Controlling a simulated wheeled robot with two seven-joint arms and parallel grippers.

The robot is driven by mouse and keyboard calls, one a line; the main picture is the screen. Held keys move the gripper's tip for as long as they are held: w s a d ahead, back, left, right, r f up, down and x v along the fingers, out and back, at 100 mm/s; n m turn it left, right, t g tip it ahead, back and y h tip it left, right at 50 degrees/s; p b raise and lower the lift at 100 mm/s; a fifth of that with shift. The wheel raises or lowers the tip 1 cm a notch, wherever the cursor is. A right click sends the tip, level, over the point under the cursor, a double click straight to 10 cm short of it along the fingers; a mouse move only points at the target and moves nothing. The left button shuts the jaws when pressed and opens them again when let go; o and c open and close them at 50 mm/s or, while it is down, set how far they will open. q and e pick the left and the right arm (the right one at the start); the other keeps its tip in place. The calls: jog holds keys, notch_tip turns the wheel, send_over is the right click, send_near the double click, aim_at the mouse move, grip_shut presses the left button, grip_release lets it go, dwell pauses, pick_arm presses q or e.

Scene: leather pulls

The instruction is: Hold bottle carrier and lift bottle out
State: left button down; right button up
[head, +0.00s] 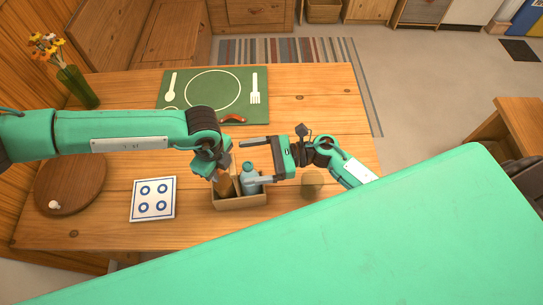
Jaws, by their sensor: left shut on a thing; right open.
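The bottle carrier (241,203) is a tan open box on the wooden table, near the middle. A grey-blue bottle (249,179) with a rounded teal top stands in its right part. My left gripper (224,181) reaches down at the carrier's left side and is shut on the carrier's upright brown part; its fingertips are partly hidden. My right gripper (257,161) comes in from the right and is open. Its two fingers point left, one beyond the bottle and one on its near side; I cannot tell whether they touch it.
A green placemat (180,88) with a red-brown curved object (233,118) lies behind. A white tile with blue rings (153,199), a round wooden board (70,184) and a flower vase (77,86) are at left.

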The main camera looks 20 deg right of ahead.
jog(key=shift+w+a, duration=0.15)
jog(key=shift+a, duration=0.6)
jog(key=shift+w+a, duration=0.15)
jog(key=shift+a, duration=0.55)
jog(key=c, duration=1.2)
pick_arm(q)
jog(key=shift+f, duration=0.1)
jog(key=shift+r, duration=4.85)
pick_arm(e)
jog(key=shift+f, duration=0.1)
jog(key=o, duration=1.2)
